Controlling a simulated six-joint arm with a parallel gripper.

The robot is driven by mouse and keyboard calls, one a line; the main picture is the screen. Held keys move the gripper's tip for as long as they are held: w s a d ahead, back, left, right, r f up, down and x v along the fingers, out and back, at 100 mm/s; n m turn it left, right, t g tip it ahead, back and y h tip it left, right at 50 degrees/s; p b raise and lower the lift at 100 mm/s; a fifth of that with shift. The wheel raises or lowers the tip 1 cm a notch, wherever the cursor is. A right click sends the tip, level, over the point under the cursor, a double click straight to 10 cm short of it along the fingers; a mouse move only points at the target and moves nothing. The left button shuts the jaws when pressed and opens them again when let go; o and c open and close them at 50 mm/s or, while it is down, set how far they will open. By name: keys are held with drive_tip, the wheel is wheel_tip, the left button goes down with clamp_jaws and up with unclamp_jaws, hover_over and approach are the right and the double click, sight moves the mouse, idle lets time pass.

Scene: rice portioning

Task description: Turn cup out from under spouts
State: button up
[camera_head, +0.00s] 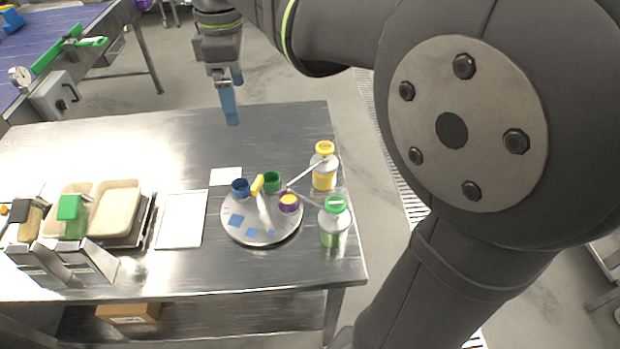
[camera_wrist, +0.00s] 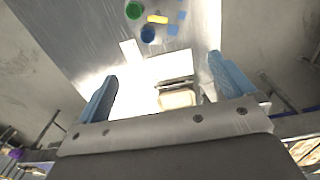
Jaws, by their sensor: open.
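A round grey turntable (camera_head: 255,237) stands on the steel table with a blue cup (camera_head: 240,189), a green cup (camera_head: 271,182) and a purple cup (camera_head: 289,203) with yellow-orange inside. A yellow-topped handle (camera_head: 257,184) stands near its middle. Thin spouts from a yellow-lidded dispenser (camera_head: 324,176) and a green-lidded dispenser (camera_head: 334,232) end close to the purple cup.
A white board (camera_head: 181,220) and a small white card (camera_head: 226,176) lie left of the turntable. Tan bins (camera_head: 115,210) and a green-topped device (camera_head: 70,208) stand farther left. Blue square marks lie on the turntable. The table's back half is clear.

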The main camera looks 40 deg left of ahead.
sight(257, 182)
drive_tip(key=shift+f+n, duration=0.2)
drive_tip(key=shift+n, duration=0.2)
drive_tip(key=c, duration=0.7)
drive_tip(key=shift+w+f+n, duration=0.1)
drive_tip(key=shift+f+n, duration=0.2)
drive_tip(key=shift+n, duration=0.4)
drive_tip(key=c, duration=0.4)
drive_tip(key=shift+f+n, duration=0.35)
drive_tip(key=shift+n, duration=0.45)
drive_tip(key=shift+c, duration=1.1)
drive_tip(key=f+n, duration=0.3)
drive_tip(key=f, duration=0.4)
drive_tip(key=f+n, duration=0.3)
drive_tip(key=f, duration=0.4)
drive_tip(key=f+n, duration=0.3)
drive_tip(key=f, duration=0.4)
drive_tip(key=shift+w+d+f, duration=0.1)
drive_tip(key=shift+w+d, duration=0.05)
drive_tip(key=shift+w, duration=0.2)
clamp_jaws()
